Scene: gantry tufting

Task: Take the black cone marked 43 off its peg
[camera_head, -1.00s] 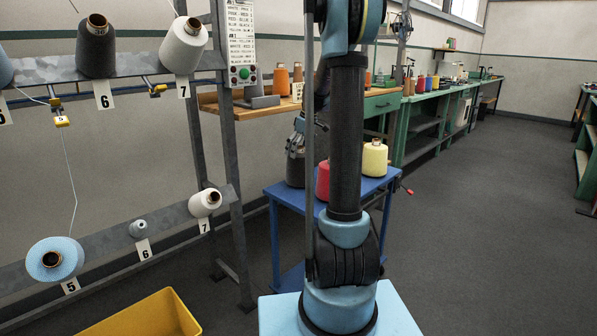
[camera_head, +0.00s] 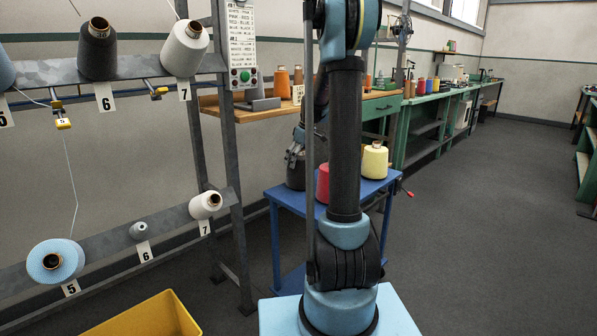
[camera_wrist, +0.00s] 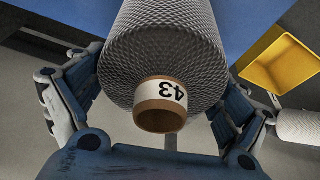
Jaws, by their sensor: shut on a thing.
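The black cone marked 43 (camera_wrist: 165,50) fills the upper middle of the wrist view and looks dark grey there. Its brown tube end with the white 43 label points toward the camera. My gripper (camera_wrist: 160,95) is shut on it, one finger on each side; the fingertips are partly hidden by the cone. In the head view the dark cone (camera_head: 296,175) is at the left end of the blue trolley (camera_head: 370,187), with my gripper (camera_head: 294,158) over it. Its peg is hidden, and I cannot tell whether the cone still sits on it.
A red cone (camera_head: 322,184) and a yellow cone (camera_head: 375,161) stand close by on the trolley. A rack with numbered pegs (camera_head: 140,65) is at left, and a yellow bin (camera_head: 150,318) is below it. Open floor (camera_head: 480,220) lies right.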

